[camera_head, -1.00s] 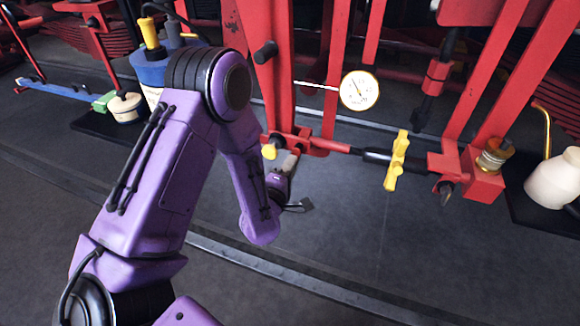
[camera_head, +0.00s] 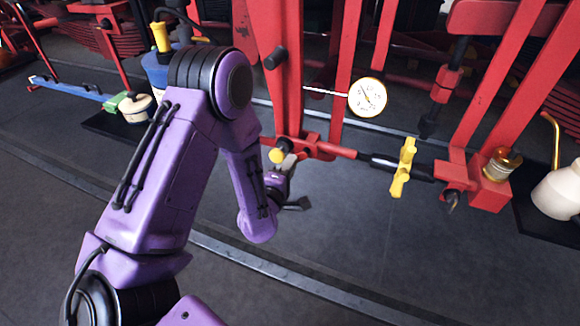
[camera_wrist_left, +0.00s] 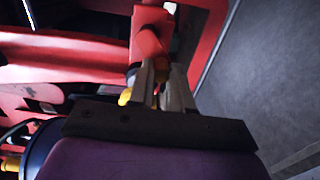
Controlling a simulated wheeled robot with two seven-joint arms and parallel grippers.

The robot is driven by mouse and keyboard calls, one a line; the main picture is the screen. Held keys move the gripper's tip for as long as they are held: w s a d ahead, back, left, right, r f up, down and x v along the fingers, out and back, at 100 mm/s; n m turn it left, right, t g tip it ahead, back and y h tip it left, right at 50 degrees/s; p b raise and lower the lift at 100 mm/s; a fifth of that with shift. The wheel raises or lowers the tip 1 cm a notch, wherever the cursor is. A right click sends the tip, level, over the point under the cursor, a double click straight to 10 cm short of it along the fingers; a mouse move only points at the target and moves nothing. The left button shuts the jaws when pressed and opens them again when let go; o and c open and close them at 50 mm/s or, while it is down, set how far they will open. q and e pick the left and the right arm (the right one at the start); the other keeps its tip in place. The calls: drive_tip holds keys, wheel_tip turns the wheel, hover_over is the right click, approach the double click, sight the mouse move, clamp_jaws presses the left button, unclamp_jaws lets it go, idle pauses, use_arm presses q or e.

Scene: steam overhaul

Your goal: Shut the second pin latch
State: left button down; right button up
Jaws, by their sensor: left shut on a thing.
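My left gripper (camera_head: 287,163) is at the red bracket (camera_head: 313,142) low on the red frame. In the left wrist view its two pale fingers (camera_wrist_left: 162,88) are shut on a small part at the end of a red piece, which I take to be the pin latch; the fingers hide most of it. A yellow knob (camera_head: 276,156) shows just left of the fingers, and a yellow knob (camera_wrist_left: 125,97) also shows beside them in the left wrist view. I cannot tell how far the latch is turned. My right gripper is out of view.
A red rod with a yellow cross handle (camera_head: 403,167) runs right from the bracket. A round white gauge (camera_head: 367,97) stands above it. A white jug (camera_head: 558,190) is at far right, a blue container (camera_head: 157,72) at left. The floor in front is clear.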

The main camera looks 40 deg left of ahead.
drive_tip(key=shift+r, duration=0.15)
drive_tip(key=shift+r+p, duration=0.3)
drive_tip(key=shift+p, duration=0.1)
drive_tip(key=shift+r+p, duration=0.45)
